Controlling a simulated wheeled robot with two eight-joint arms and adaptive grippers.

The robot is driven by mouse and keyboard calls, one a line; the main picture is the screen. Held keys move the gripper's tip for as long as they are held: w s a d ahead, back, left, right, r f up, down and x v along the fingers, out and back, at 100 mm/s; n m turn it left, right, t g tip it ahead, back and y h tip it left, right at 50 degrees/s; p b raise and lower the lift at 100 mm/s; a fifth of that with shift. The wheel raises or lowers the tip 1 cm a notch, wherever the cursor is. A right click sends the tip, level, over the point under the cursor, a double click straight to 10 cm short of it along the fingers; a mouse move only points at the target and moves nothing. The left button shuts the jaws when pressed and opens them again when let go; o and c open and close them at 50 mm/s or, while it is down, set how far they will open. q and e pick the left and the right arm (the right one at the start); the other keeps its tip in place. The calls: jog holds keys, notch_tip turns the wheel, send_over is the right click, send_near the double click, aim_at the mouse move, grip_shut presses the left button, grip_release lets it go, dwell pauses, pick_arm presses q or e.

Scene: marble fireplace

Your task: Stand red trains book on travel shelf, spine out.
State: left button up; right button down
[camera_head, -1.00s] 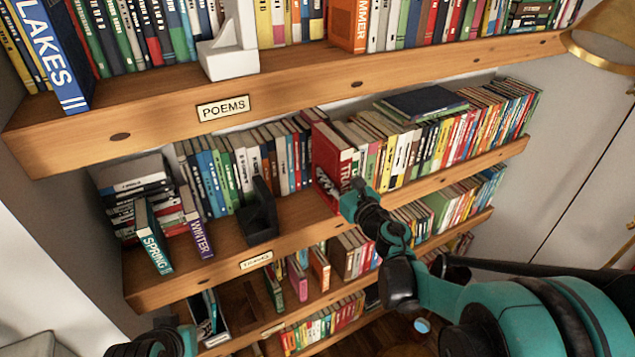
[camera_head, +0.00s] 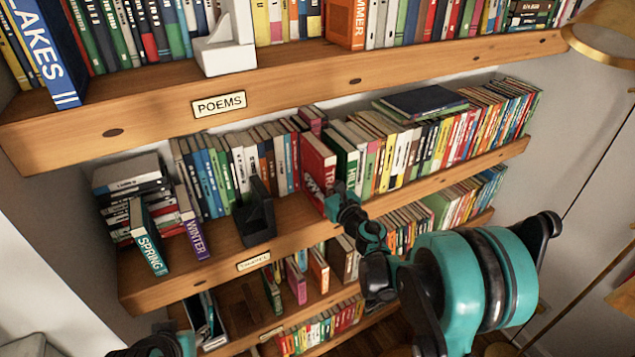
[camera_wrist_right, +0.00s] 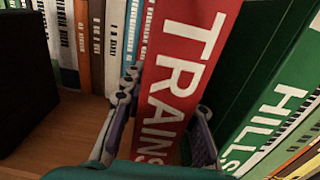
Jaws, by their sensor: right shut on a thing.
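The red trains book (camera_head: 317,170) stands nearly upright on the middle shelf (camera_head: 285,222), the one with a label on its front edge. Its spine with white letters faces out, and it leans slightly in the right wrist view (camera_wrist_right: 182,75). My right gripper (camera_head: 338,205) is shut on the book's lower spine, with a finger on each side in the wrist view (camera_wrist_right: 160,125). The label (camera_head: 254,262) is too small to read surely. My left arm shows only at the bottom left edge of the head view; its fingers are not visible.
A green HILLS book (camera_wrist_right: 275,115) stands just right of the trains book. A black bookend (camera_head: 257,215) stands to the left, with bare shelf between. SPRING (camera_head: 148,240) and WINTER (camera_head: 195,235) books are at the left end. The POEMS shelf (camera_head: 280,85) overhangs above.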

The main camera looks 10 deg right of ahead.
jog(key=shift+w+f, duration=0.25)
jog(key=shift+f, duration=0.05)
jog(key=shift+s, duration=0.1)
jog(key=shift+f, duration=0.15)
jog(key=c, duration=1.2)
grip_release()
